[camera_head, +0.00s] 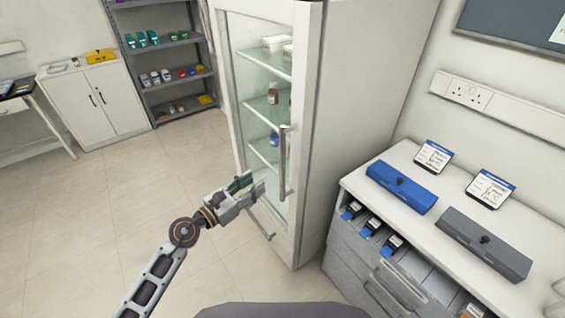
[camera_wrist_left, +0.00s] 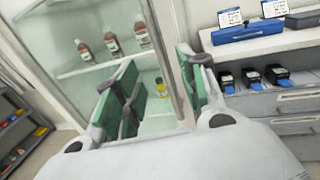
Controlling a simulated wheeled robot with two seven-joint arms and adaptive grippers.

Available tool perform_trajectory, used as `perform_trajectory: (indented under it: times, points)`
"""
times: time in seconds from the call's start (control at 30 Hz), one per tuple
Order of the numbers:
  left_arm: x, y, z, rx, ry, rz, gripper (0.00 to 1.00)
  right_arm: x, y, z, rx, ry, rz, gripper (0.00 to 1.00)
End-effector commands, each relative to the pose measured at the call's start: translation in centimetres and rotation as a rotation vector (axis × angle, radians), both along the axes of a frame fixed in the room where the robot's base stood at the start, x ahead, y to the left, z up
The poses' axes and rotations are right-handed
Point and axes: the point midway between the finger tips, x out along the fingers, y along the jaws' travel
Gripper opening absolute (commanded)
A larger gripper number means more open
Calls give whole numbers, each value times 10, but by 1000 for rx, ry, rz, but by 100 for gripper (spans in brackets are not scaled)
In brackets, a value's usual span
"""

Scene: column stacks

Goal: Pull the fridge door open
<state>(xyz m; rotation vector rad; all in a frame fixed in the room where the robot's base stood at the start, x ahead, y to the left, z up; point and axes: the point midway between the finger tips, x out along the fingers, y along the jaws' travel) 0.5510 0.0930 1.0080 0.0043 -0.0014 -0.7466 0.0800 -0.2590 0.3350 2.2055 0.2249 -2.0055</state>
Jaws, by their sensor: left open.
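The tall white fridge (camera_head: 318,120) stands in the middle of the head view, with a glass door (camera_head: 245,95) that looks closed. Its vertical bar handle (camera_head: 283,165) is on the door's right side. My left gripper (camera_head: 256,187) is open in front of the lower part of the handle. In the left wrist view, the gripper's green-padded fingers (camera_wrist_left: 158,85) are spread, and a pale upright bar, seemingly the handle (camera_wrist_left: 163,50), shows between them. I cannot tell whether the fingers touch it. My right gripper is not in view.
A grey drawer cabinet (camera_head: 345,262) with a blue case (camera_head: 401,187) and a grey case (camera_head: 484,243) on top stands right of the fridge. A dark shelf rack (camera_head: 178,87) and white cupboard (camera_head: 93,105) stand behind left. The floor (camera_head: 100,220) left of the fridge is clear.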

Motion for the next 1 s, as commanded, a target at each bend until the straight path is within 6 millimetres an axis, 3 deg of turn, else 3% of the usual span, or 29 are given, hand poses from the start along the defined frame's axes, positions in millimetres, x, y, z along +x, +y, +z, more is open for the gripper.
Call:
perform_trajectory:
  times: [0.53, 1.0]
  points:
    - [11, -8, 0, -4, 3, 2, 41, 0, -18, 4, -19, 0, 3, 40]
    - [45, -41, 1, -4, 3, 1, 41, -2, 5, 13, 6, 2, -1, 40]
